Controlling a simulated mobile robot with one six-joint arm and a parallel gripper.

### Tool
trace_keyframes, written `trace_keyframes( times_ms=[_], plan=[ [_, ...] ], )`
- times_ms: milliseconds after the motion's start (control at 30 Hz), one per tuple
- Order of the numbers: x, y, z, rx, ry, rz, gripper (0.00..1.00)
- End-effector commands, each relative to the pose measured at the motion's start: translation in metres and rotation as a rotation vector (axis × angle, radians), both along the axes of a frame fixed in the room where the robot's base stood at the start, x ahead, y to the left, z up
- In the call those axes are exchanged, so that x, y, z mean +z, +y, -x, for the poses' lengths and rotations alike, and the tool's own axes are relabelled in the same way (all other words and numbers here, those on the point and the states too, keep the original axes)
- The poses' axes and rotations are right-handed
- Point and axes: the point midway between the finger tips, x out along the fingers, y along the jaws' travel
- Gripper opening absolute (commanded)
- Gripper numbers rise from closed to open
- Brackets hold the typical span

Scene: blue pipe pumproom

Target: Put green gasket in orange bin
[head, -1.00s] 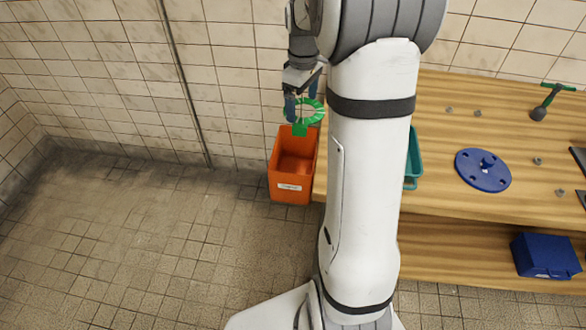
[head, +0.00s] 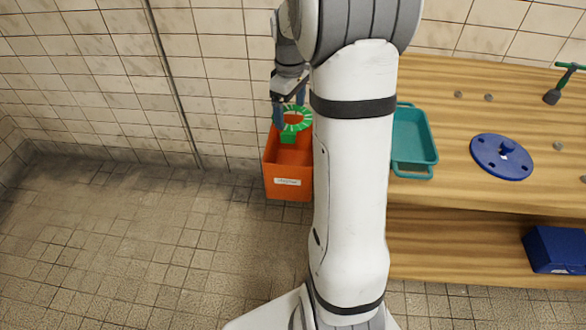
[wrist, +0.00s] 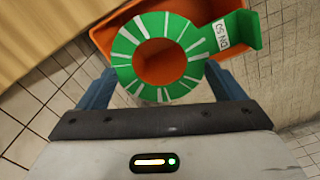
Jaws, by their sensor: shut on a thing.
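The green gasket (head: 288,137) is a flat ring with pale radial marks and a square tab. My gripper (head: 291,104) is shut on it and holds it over the orange bin (head: 287,184). In the wrist view the gasket (wrist: 128,72) sits between the two blue fingers of my gripper (wrist: 165,88), with its tab, marked "DN 50", at upper right. The orange bin (wrist: 158,68) shows behind the gasket and through its hole. The bin stands on the floor at the left end of the bench. I cannot tell the exact height of the gasket over the rim.
A wooden bench (head: 440,120) stands on the right, with a teal tray (head: 412,172), a blue flange (head: 502,165), several small nuts and a green-handled tool (head: 560,86). A blue box (head: 555,250) sits on the lower shelf. The tiled floor (head: 130,240) on the left is clear.

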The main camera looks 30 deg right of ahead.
Motion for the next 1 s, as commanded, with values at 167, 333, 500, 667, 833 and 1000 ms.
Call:
trace_keyframes(
  times_ms=[167, 333, 500, 667, 833, 1000],
  plan=[
    [-0.047, 0.0, 0.002, -0.001, 0.007, -0.002, 0.62],
    [-0.091, -0.001, 0.001, -0.002, 0.006, -0.002, 0.62],
    [-0.117, -0.001, 0.001, -0.002, 0.003, -0.001, 0.62],
    [-0.127, -0.001, 0.001, -0.003, 0.002, -0.001, 0.62],
    [-0.149, -0.001, 0.002, -0.003, 0.006, -0.001, 0.62],
    [-0.169, -0.002, 0.001, -0.003, 0.002, -0.001, 0.62]
  ],
)
